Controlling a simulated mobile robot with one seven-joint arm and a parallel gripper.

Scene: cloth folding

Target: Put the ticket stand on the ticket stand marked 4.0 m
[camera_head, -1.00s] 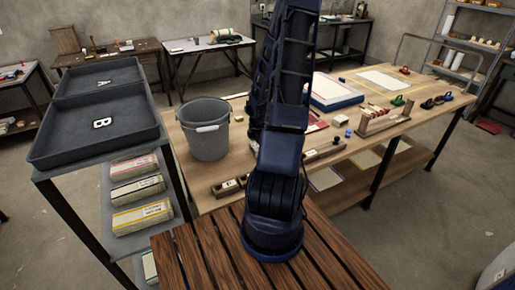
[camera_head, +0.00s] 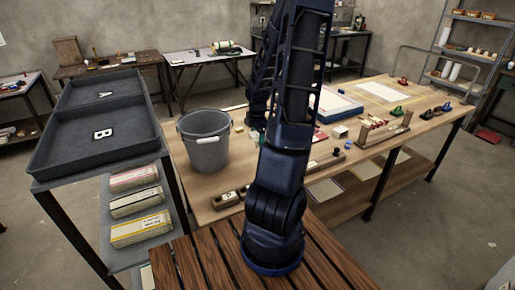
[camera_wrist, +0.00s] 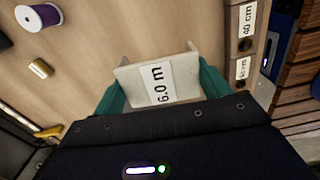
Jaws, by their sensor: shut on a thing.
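My gripper (camera_wrist: 160,74) shows in the wrist view with a green finger on each side of a pale ticket stand (camera_wrist: 134,84). It is shut on this stand, whose white label appears to read 6.0 m, turned sideways. I cannot tell whether the stand touches the table. To its right is a wooden piece with a label (camera_wrist: 247,20) that looks like 40 cm or 4.0 m. A second, smaller label (camera_wrist: 242,68) on it is hard to read. In the head view my arm hides the gripper and the held stand.
The wrist view shows a purple spool (camera_wrist: 38,17) and a small tan cylinder (camera_wrist: 40,68) on the wooden table. In the head view a grey bucket (camera_head: 204,145) stands at the table's left end, with a labelled wooden block (camera_head: 227,198) before it. Dark trays (camera_head: 105,145) lie further left.

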